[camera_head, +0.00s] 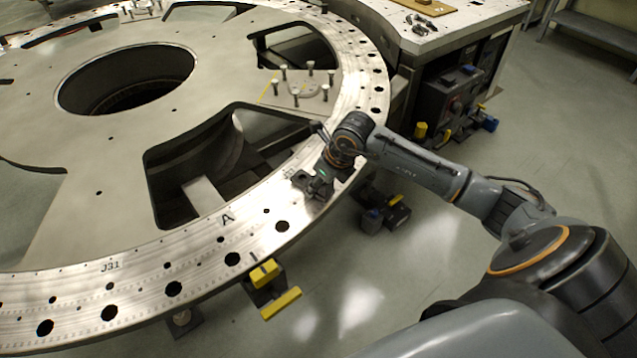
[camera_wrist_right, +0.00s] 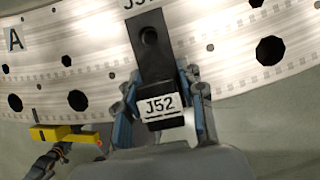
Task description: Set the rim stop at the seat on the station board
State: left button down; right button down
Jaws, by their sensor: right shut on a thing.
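My right gripper (camera_head: 316,180) is at the outer rim of the big metal turret plate (camera_head: 130,262) in the head view. In the right wrist view its blue-grey fingers (camera_wrist_right: 160,98) are shut on a black block with a white J52 label (camera_wrist_right: 161,106), apparently the rim stop. The block's flat black arm with one round hole (camera_wrist_right: 148,45) reaches over the rim. It looks low over or on the rim; I cannot tell whether it touches. Part of a J marking shows just beyond the arm. No seat or station board is clearly identifiable. My left gripper is not in view.
A small plate with several upright bolts (camera_head: 300,92) sits on the turret. Large openings (camera_head: 195,170) cut through it. A yellow-and-black bracket (camera_head: 268,275) is under the rim edge. A workbench (camera_head: 450,28) with a wooden board (camera_head: 425,4) stands at the back right.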

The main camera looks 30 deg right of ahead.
jog(key=shift+s+a+f, duration=0.1)
jog(key=shift+s+f, duration=0.15)
jog(key=shift+f, duration=0.1)
jog(key=c, duration=0.7)
grip_release()
jog(key=shift+w, duration=0.1)
jog(key=shift+r, duration=0.1)
notch_tip(320, 180, up, 2)
jog(key=shift+p, duration=0.45)
jog(key=shift+w+r+p, duration=0.1)
jog(key=shift+r+p, duration=1.3)
jog(key=shift+r, duration=1.2)
